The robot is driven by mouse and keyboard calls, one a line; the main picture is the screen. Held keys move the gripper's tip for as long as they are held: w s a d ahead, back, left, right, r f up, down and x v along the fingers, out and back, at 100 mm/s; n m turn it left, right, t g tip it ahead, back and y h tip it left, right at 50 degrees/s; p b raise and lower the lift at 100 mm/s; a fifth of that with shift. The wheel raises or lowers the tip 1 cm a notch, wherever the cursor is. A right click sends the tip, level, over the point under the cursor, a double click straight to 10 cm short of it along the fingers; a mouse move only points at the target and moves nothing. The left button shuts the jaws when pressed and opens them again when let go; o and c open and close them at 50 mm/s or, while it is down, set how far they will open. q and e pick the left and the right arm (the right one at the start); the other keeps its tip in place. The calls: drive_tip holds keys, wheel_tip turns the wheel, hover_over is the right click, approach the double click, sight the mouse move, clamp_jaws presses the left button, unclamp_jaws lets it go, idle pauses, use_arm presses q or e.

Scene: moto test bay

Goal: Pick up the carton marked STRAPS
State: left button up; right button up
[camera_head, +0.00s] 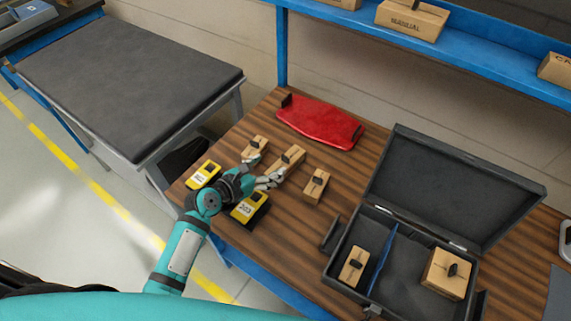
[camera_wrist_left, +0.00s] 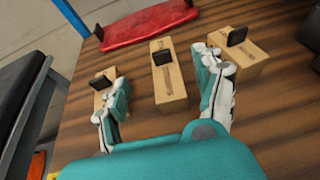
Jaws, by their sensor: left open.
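Three small tan cartons with black grips on top stand on the wooden bench: a left one (camera_head: 256,146), a middle one (camera_head: 291,156) and a right one (camera_head: 316,187). Their markings are too small to read, so I cannot tell which says STRAPS. My left gripper (camera_head: 264,172) is open and empty, just in front of the middle carton. In the left wrist view, the middle carton (camera_wrist_left: 171,88) lies ahead between my spread fingers (camera_wrist_left: 163,78). The left carton (camera_wrist_left: 101,98) and right carton (camera_wrist_left: 245,62) are partly hidden behind the fingers. My right gripper is out of view.
Two yellow devices (camera_head: 203,174) (camera_head: 246,208) sit close to my left arm. A red tray (camera_head: 320,122) lies behind the cartons. An open black case (camera_head: 408,226) at right holds two more cartons (camera_head: 353,268) (camera_head: 446,276). A blue shelf (camera_head: 460,68) runs above.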

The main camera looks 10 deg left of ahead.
sight(284, 159)
use_arm(q)
drive_tip(key=x, duration=0.7)
drive_tip(key=shift+w+d, duration=0.15)
drive_tip(key=shift+d, duration=0.1)
drive_tip(key=shift+c, duration=1.4)
clamp_jaws()
